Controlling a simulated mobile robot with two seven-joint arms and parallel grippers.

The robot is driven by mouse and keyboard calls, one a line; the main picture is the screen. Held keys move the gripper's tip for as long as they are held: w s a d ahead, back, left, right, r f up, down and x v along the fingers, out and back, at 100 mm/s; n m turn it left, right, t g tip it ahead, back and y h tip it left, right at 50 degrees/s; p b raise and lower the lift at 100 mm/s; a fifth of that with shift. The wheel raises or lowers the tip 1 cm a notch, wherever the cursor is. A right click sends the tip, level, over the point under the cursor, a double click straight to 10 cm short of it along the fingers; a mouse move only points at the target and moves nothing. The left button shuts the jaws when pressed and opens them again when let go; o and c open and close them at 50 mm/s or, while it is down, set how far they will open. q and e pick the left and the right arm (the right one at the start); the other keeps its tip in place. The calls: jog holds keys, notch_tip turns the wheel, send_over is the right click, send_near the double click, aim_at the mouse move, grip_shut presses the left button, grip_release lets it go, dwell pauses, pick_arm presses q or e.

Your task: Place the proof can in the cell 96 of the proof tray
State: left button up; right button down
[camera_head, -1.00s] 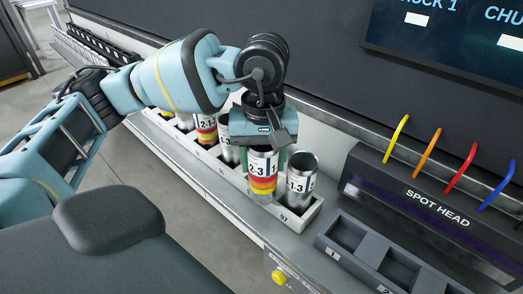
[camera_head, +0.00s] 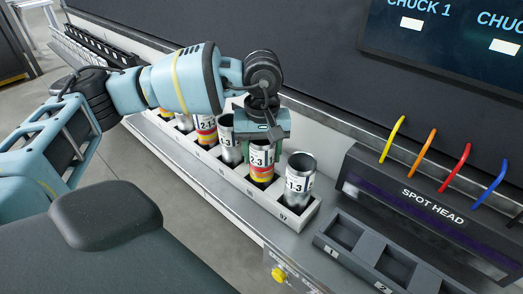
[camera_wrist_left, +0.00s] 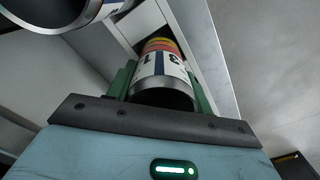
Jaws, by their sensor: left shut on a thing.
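The proof can (camera_head: 262,160) is a metal can with a white label, dark digits and yellow, orange and red bands. My left gripper (camera_head: 264,144) is shut around its upper part from above. The can stands upright, its lower end inside a cell of the white proof tray (camera_head: 268,207), one cell left of the cell marked 97. I cannot tell whether it touches the cell floor. In the left wrist view the can (camera_wrist_left: 163,65) sits between the green fingers (camera_wrist_left: 158,85), open rim towards me. My right gripper is not in view.
A labelled can (camera_head: 300,175) stands in cell 97, close to the gripper's right. Another can (camera_head: 228,140) stands just left, with more cans further along. The spot head block (camera_head: 425,205) and a grey numbered holder (camera_head: 370,255) with empty pockets are at the right.

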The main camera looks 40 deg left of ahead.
pick_arm(q)
jog(key=shift+f, duration=0.1)
jog(key=shift+f, duration=0.15)
jog(key=o, duration=0.9)
jog(key=shift+o, duration=0.2)
notch_tip(320, 180, up, 12)
jog(key=shift+r, duration=0.25)
